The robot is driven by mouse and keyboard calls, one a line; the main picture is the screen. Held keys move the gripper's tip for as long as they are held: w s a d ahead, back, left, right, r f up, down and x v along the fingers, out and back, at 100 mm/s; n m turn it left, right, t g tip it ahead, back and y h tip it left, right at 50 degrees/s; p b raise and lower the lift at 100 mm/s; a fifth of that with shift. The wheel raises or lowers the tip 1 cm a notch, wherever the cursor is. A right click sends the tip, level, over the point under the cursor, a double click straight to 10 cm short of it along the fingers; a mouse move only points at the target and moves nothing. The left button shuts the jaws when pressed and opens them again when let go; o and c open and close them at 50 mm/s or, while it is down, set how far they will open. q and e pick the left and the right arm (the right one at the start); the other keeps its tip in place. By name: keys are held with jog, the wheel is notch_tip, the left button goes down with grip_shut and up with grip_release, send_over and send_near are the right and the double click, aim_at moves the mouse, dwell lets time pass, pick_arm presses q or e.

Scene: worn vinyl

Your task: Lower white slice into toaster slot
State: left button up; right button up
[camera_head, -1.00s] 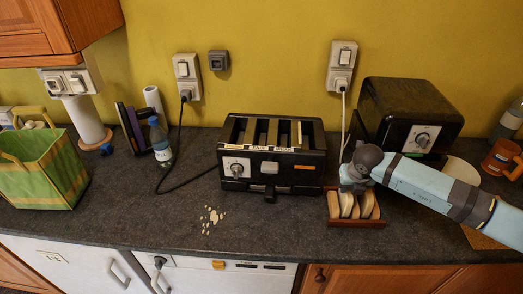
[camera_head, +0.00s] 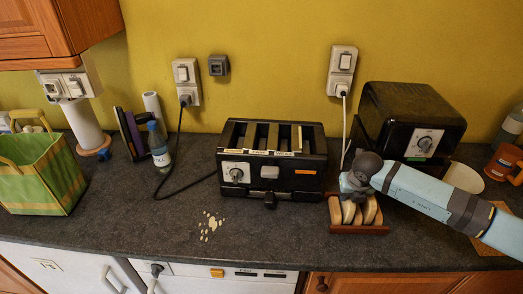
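The black toaster (camera_head: 270,184) stands on the counter by the wall, with several long slots open at the top. A thin pale strip (camera_head: 299,138) shows at its right-hand slot; I cannot tell whether it is bread. A small reddish-brown wooden rack (camera_head: 360,229) right of the toaster holds several pale bread slices (camera_head: 369,209) upright. I cannot tell which one is the white slice. My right gripper (camera_head: 350,194) points down at the back left of the rack, at the slices. Its fingers are hidden or too small to judge. My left gripper is out of view.
A black box-like appliance with a dial (camera_head: 411,118) stands behind my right arm. A bottle (camera_head: 159,146), a green bag (camera_head: 42,172) and a paper roll (camera_head: 86,127) are at left. Crumbs (camera_head: 210,226) lie before the toaster. A black cable runs left of it.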

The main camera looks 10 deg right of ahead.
jog(key=shift+b, duration=0.35)
dwell(0.3)
jog(key=shift+c, duration=0.2)
grip_shut()
jog(key=shift+r, duration=0.65)
jog(key=shift+r+p, duration=1.85)
jog(key=shift+r, duration=1.85)
